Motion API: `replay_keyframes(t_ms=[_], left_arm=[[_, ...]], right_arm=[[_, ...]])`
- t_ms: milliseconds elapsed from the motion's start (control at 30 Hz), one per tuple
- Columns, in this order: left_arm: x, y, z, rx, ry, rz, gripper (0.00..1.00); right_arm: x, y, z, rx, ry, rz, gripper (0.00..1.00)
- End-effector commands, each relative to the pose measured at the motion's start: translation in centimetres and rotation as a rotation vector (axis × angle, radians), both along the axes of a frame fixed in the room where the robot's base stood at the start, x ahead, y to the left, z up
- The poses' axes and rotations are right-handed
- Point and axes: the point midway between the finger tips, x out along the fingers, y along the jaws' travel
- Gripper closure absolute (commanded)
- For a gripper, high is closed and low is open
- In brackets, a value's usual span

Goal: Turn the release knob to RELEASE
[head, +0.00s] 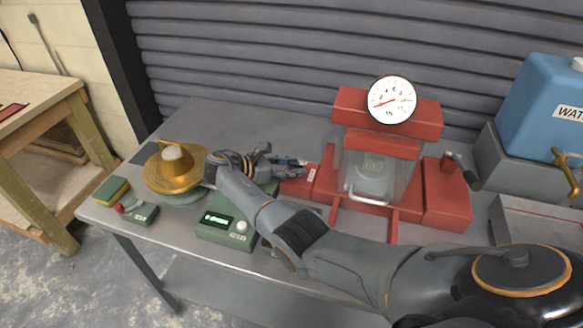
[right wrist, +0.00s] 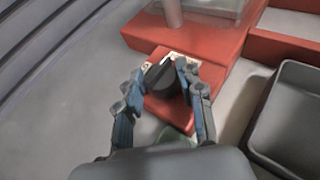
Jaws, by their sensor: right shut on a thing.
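The release knob (right wrist: 160,76) is a dark round knob on a red block at the left foot of the red press (head: 385,145). It shows in the right wrist view between the fingers; in the head view the gripper hides it. A white label shows beside it, too small to read. My right gripper (head: 302,168), also in the right wrist view (right wrist: 160,80), is shut on the knob with a finger on each side. The press has a white gauge (head: 391,100) and a clear guard around a chamber. My left gripper is not in view.
A green scale (head: 228,228) with a display stands under my right arm. A brass bowl (head: 158,178), a small control box (head: 140,213) and a sponge (head: 111,190) are at the table's left. A blue water tank (head: 545,100) stands at the right.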

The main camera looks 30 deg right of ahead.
Motion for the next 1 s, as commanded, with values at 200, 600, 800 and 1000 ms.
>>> replay_keyframes(t_ms=[200,600,800,1000], left_arm=[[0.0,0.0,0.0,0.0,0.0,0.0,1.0],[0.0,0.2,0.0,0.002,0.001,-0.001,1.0],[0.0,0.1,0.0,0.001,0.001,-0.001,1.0],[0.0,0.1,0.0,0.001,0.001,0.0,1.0]], right_arm=[[-0.1,0.0,-0.2,0.002,0.004,-0.002,0.4],[0.1,1.3,0.4,0.002,0.001,0.002,0.4],[0.5,5.0,2.0,0.003,0.002,0.003,0.4],[0.8,8.7,3.5,0.001,0.003,0.001,0.4]])
